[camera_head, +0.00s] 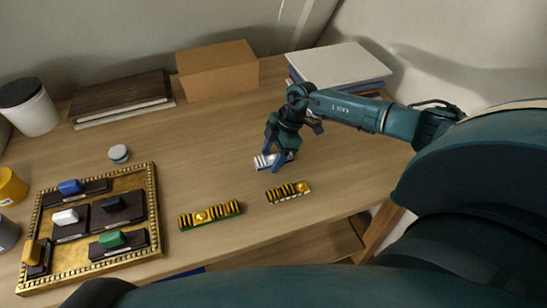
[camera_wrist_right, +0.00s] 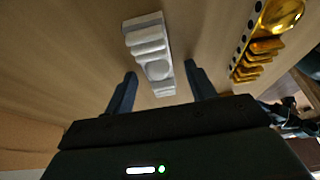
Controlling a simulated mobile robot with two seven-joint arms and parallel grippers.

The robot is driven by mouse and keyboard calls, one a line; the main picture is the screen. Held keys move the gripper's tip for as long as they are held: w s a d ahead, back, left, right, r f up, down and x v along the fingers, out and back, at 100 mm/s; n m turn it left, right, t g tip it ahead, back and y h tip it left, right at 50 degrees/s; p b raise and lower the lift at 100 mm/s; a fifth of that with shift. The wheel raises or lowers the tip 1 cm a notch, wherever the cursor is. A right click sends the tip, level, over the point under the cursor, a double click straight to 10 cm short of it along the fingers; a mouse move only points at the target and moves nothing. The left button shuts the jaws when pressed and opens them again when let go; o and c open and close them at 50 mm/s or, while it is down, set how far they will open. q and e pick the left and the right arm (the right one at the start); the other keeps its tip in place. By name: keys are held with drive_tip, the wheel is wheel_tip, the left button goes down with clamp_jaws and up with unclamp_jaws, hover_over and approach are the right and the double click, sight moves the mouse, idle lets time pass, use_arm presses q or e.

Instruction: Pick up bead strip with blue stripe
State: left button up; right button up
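A short white ridged strip (camera_head: 262,162) lies on the wooden table, with a hint of blue along its near edge. My right gripper (camera_head: 279,157) is over its right part and hides some of it. In the right wrist view, the white strip (camera_wrist_right: 152,52) runs between the two spread fingers (camera_wrist_right: 160,92), with a gap on each side. The right gripper is open and holds nothing. I cannot see a blue stripe on the strip in the wrist view. My left gripper is not in view.
A gold strip with a green edge (camera_head: 210,216) and a gold strip with a dotted pale edge (camera_head: 289,192) lie nearer the table's front. A gilt tray (camera_head: 152,190) with colored-handled pieces stands left. A cardboard box (camera_head: 217,71) and white stack (camera_head: 340,63) are behind.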

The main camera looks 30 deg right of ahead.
drive_tip(key=c, duration=1.1)
